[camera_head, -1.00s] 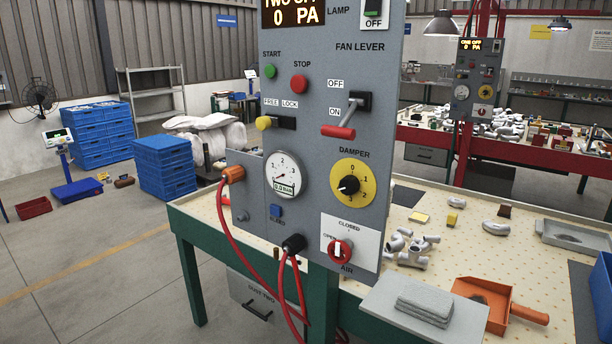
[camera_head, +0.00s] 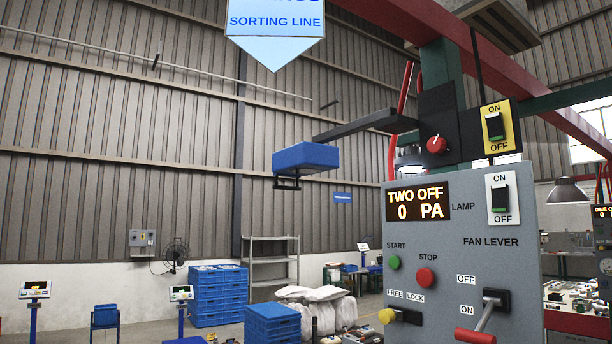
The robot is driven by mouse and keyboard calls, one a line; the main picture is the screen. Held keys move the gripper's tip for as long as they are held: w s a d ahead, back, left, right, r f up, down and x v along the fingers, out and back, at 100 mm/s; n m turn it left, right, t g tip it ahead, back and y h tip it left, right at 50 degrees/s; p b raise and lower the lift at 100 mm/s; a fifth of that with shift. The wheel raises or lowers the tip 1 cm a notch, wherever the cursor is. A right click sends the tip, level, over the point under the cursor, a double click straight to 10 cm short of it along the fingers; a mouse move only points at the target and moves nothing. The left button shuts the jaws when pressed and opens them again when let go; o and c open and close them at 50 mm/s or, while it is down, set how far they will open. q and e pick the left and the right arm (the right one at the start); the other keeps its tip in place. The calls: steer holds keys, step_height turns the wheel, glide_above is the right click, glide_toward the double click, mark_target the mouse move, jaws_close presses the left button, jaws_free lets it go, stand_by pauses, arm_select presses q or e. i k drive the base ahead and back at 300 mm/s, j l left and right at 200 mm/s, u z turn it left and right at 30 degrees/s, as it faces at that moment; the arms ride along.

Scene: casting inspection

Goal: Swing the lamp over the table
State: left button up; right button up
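A blue box-shaped head (camera_head: 306,158) with a black handle under it hangs at the end of a dark swing arm (camera_head: 365,126); it looks like the lamp, though no lit face shows. The arm runs left from a dark bracket with a red knob (camera_head: 437,145) on the green post (camera_head: 440,68). The head stands out to the left of the post, high up. A switch marked LAMP (camera_head: 502,198) is on the grey control panel (camera_head: 450,265). The table is out of view. Neither of my grippers is in view.
A second switch on a yellow plate (camera_head: 496,128) sits above the panel. A red beam (camera_head: 400,25) crosses overhead. A bell-shaped lamp (camera_head: 568,191) hangs at the right. The fan lever (camera_head: 485,318) juts out from the panel. Blue crates (camera_head: 218,295) stand far back.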

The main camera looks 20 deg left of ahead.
mark_target(305, 158)
steer(key=i+j+u, duration=0.3)
steer(key=i+j, duration=0.35)
steer(key=i+j+u, duration=0.3)
steer(key=i+j, duration=0.35)
steer(key=i, duration=0.1)
